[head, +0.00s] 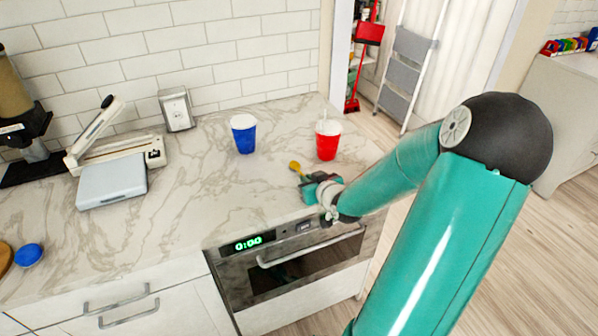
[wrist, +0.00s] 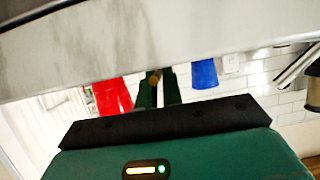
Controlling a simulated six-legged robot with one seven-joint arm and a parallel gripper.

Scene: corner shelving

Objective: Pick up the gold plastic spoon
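The gold plastic spoon (head: 295,166) shows in the head view near the front of the marble counter, with its rounded end just beyond my gripper (head: 307,187). The rest of the spoon is hidden by the gripper. In the wrist view, which is upside down, a small brownish-gold piece of the spoon (wrist: 154,77) shows between the two dark green fingers of my gripper (wrist: 159,88). The fingers stand a little apart around it. I cannot tell whether they press on it or whether the spoon is off the counter.
A red cup (head: 327,146) and a blue cup (head: 244,140) stand behind the gripper on the counter (head: 200,205). A white scale-like appliance (head: 113,181) is at left. An oven (head: 295,262) with a green display is below the counter's front edge.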

